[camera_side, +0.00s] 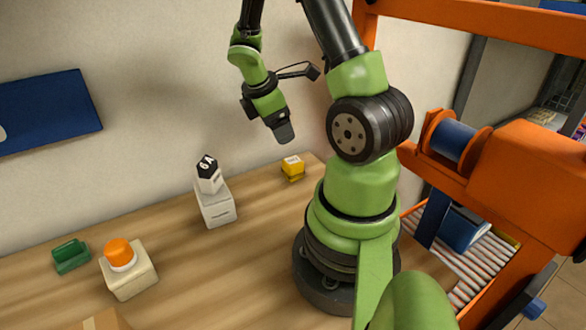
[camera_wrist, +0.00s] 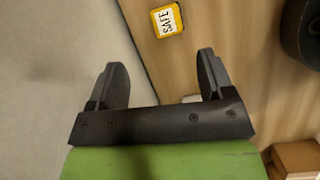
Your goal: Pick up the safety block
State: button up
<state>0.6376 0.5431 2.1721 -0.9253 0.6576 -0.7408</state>
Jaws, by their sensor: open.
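The safety block is a small yellow block (camera_side: 292,169) with a white label on top. It lies on the wooden table near the back edge, left of my arm's base. In the wrist view the yellow block (camera_wrist: 166,20) shows at the top, and its label reads "SAFE". My gripper (camera_side: 285,134) is in the air above the table, up and slightly left of the block, and apart from it. In the wrist view my gripper (camera_wrist: 162,75) has its two dark fingers spread with nothing between them. The block is beyond the fingertips.
A white block with a black top (camera_side: 208,178) stands on a pale box (camera_side: 216,208) left of the yellow block. Farther left are an orange knob on a cream box (camera_side: 129,275) and a green block (camera_side: 71,256). Orange framing (camera_side: 540,180) stands at right. The table around the yellow block is clear.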

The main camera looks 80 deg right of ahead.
aim_at(293, 160)
jog(key=shift+n+g, duration=0.3)
jog(key=shift+n, duration=0.6)
jog(key=x, duration=0.7)
jog(key=shift+a+f, duration=0.15)
jog(key=shift+f, duration=0.05)
jog(key=shift+x, duration=2.9)
jog(key=shift+w+a+f, duration=0.1)
jog(key=shift+w+a, duration=0.1)
jog(key=shift+w, duration=0.05)
jog(key=c, duration=1)
